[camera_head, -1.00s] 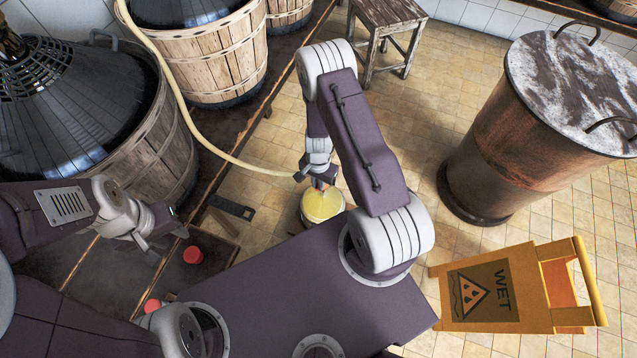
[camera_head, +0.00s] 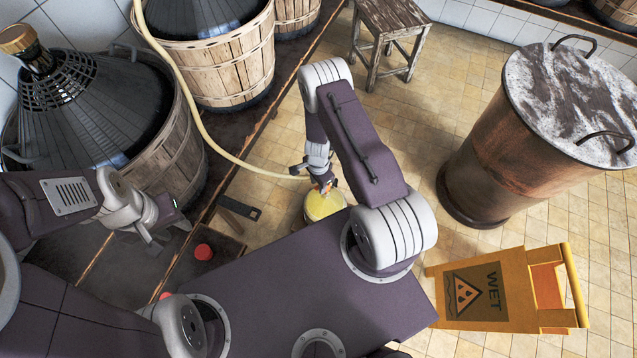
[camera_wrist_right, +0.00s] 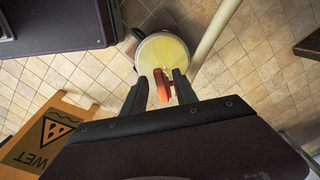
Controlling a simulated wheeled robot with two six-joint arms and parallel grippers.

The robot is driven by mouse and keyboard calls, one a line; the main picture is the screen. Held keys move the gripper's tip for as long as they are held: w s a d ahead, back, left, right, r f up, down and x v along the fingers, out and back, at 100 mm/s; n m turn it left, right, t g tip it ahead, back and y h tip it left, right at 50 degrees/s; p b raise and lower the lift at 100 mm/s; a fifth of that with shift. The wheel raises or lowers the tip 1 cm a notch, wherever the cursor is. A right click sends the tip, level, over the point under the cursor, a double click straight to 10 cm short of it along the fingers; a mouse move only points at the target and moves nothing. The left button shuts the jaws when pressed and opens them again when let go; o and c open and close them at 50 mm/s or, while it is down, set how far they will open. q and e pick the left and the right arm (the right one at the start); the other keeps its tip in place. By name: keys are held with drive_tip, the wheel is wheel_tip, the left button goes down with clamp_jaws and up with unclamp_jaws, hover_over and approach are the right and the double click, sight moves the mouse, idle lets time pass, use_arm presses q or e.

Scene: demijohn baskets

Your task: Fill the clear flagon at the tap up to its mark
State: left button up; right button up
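I cannot make out a clear flagon or its mark in these views. A pale hose (camera_head: 208,145) runs down past the barrels to my right gripper (camera_head: 325,182). That gripper is over a round vessel (camera_head: 324,205) with a yellow top or contents, also in the right wrist view (camera_wrist_right: 160,52). An orange-red piece (camera_wrist_right: 161,85) lies between the right fingers, which look apart with small gaps beside it. My left gripper (camera_head: 168,234) looks open and empty, near the basketed demijohn (camera_head: 85,110). No tap is clearly visible.
A red cap (camera_head: 204,252) and a black bracket-like piece (camera_head: 240,207) are by the dark bench edge. A rusty drum (camera_head: 520,140), a yellow WET sign (camera_head: 515,292) and a wooden stool (camera_head: 388,25) stand on the tiled floor. Floor between drum and stool is clear.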

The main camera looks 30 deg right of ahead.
wheel_tip(320, 180, up, 9)
drive_tip(key=p, duration=0.9)
